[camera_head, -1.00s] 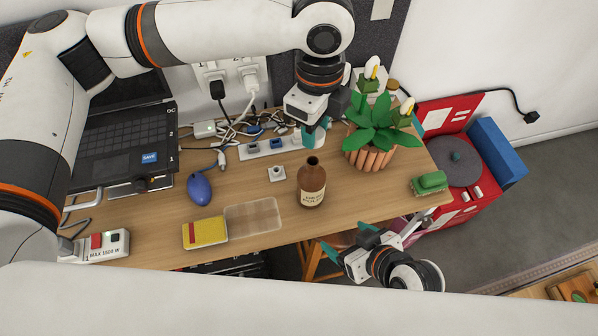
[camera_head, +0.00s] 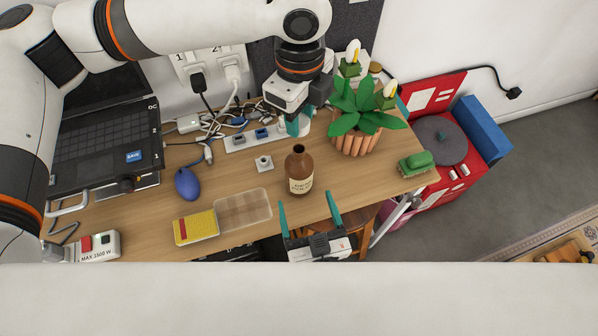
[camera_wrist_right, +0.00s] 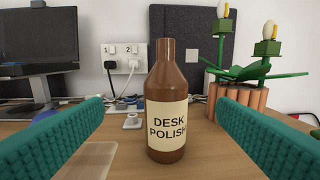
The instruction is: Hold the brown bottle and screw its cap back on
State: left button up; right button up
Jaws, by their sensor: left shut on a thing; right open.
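The brown bottle (camera_head: 299,173) stands upright on the desk near its front edge, its neck open and bare. It also shows in the right wrist view (camera_wrist_right: 167,100), with a "DESK POLISH" label facing me. My left gripper (camera_head: 297,125) is behind the bottle, above the desk by the power strip. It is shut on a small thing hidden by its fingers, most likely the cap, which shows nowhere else. My right gripper (camera_head: 308,212) is open and empty in front of the bottle, pointing at it. In the right wrist view the bottle stands centred beyond the two teal fingers, not touching them.
A potted plant (camera_head: 358,138) and a green toy car (camera_head: 416,163) stand right of the bottle. A power strip (camera_head: 240,140) with cables lies behind.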

jog(key=shift+s+d+f+h, duration=0.1)
jog(key=shift+d+f+h, duration=0.15)
jog(key=shift+h, duration=0.25)
jog(key=w, duration=0.4)
jog(key=w+a, duration=0.1)
jog(key=w, duration=0.3)
jog(key=w+a, duration=0.1)
jog(key=w, duration=0.2)
jog(key=shift+w+a, duration=0.2)
jog(key=shift+w, duration=0.2)
jog(key=c, duration=1.5)
pick_arm(q)
send_over(299, 149)
jog(key=shift+f, duration=2.5)
jog(key=shift+f, duration=0.1)
jog(key=shift+f, duration=0.8)
jog(key=shift+f, duration=0.55)
